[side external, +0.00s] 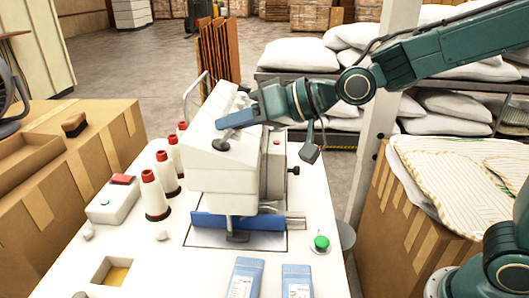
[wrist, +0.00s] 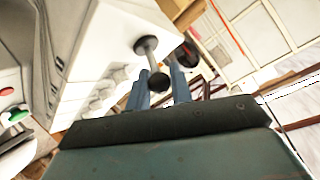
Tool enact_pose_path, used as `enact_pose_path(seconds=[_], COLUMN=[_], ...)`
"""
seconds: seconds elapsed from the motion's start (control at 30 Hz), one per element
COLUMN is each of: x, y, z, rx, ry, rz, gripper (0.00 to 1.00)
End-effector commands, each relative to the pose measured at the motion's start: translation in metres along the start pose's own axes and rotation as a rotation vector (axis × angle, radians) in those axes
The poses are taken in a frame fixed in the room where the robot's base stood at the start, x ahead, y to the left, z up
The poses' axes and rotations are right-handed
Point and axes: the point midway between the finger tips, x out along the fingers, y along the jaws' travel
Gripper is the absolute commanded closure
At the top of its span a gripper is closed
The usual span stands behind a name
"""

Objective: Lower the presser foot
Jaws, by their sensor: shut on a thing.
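The white sewing machine head (side external: 222,165) stands on the white table. A short metal lever (wrist: 150,52) with a black ball knob (wrist: 158,84) sticks out of its white housing in the wrist view. The lever's dark base (side external: 221,145) shows on the machine's face in the side view. My gripper (side external: 236,118) is at the upper front of the head, its blue fingers (wrist: 160,92) on both sides of the knob, shut on the lever. The presser foot (side external: 237,237) shows low under the head, by a blue plate (side external: 210,220); its exact height is hard to tell.
White thread cones (side external: 154,195) with red tops and a box with a red switch (side external: 113,200) stand left of the head. A green button (side external: 320,243) and blue packets (side external: 245,278) are at the front right.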

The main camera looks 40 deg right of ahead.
Motion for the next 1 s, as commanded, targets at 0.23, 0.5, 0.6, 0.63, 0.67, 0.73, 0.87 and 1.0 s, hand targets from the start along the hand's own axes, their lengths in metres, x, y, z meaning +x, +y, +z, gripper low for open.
enact_pose_path(seconds=[0.23,0.5,0.6,0.63,0.67,0.73,0.87,1.0], x=[-0.0021,-0.0027,-0.0027,-0.0027,-0.0026,-0.0026,-0.0026,-0.0025], y=[0.0027,0.003,0.003,0.003,0.003,0.0031,0.0032,0.0031], z=[0.0027,0.003,0.0031,0.0031,0.0032,0.0032,0.0033,0.0034], rx=[0.012,0.014,0.014,0.014,0.014,0.014,0.014,0.014], ry=[0.061,0.084,0.084,0.084,0.083,0.083,0.082,0.082], rz=[-0.041,-0.056,-0.056,-0.056,-0.056,-0.056,-0.055,-0.055], gripper=[1.0,1.0,1.0,1.0,1.0,1.0,0.66,0.58])
